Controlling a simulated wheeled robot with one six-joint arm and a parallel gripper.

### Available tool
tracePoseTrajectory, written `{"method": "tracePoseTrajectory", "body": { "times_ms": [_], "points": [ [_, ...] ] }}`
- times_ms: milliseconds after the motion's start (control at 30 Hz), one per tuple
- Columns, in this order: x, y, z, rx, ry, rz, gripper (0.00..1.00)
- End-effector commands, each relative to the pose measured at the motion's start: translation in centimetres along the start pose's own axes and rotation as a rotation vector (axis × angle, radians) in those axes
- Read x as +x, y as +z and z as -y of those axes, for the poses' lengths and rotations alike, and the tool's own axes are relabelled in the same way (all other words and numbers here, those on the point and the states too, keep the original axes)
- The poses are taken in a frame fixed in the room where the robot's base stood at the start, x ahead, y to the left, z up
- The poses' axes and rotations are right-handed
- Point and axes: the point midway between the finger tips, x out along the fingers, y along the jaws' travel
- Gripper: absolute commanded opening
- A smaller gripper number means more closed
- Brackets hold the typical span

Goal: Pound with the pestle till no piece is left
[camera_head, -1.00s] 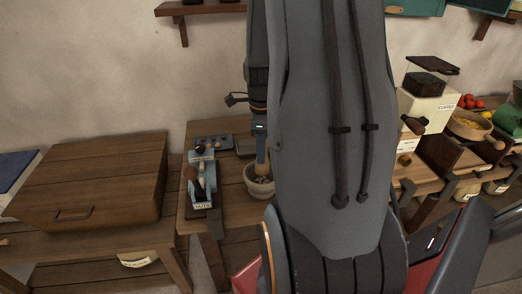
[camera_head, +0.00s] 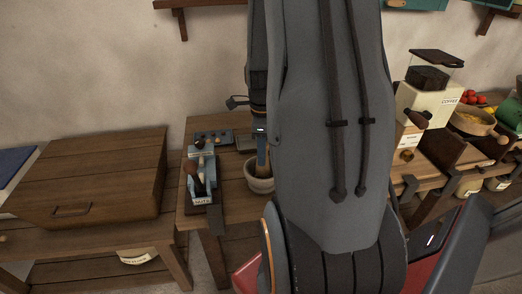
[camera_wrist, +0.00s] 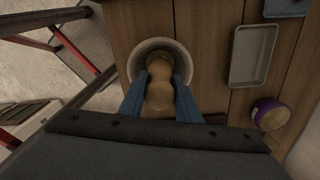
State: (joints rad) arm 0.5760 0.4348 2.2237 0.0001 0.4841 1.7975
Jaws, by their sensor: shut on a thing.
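The mortar (camera_head: 258,184), a pale stone bowl, stands on the wooden table beside my arm. It also shows in the wrist view (camera_wrist: 136,62), with its rim around the pestle. My gripper (camera_wrist: 158,78) is shut on the wooden pestle (camera_wrist: 160,92), blue fingers on both sides of it. The pestle's lower end is inside the mortar. In the head view my gripper (camera_head: 261,150) is over the bowl and the pestle is mostly hidden. The inside of the mortar is largely hidden, so I cannot tell whether pieces lie there.
A blue nut holder (camera_head: 201,185) stands left of the mortar. A grey tray (camera_wrist: 252,56) and a purple-sided round container (camera_wrist: 270,113) lie to the right in the wrist view. A wooden chest (camera_head: 95,180) stands at left, a coffee grinder (camera_head: 428,100) at right.

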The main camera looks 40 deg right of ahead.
Motion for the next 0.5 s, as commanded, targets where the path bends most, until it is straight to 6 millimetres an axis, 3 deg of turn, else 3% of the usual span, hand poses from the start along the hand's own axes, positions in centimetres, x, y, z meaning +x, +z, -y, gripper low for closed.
{"method": "tracePoseTrajectory", "body": {
  "times_ms": [200, 500],
  "points": [
    [1.6, 0.0, 0.1, 0.0, -0.001, 0.0, 0.0],
    [0.6, 0.0, 0.0, 0.0, -0.001, 0.0, 0.0]
  ]
}}
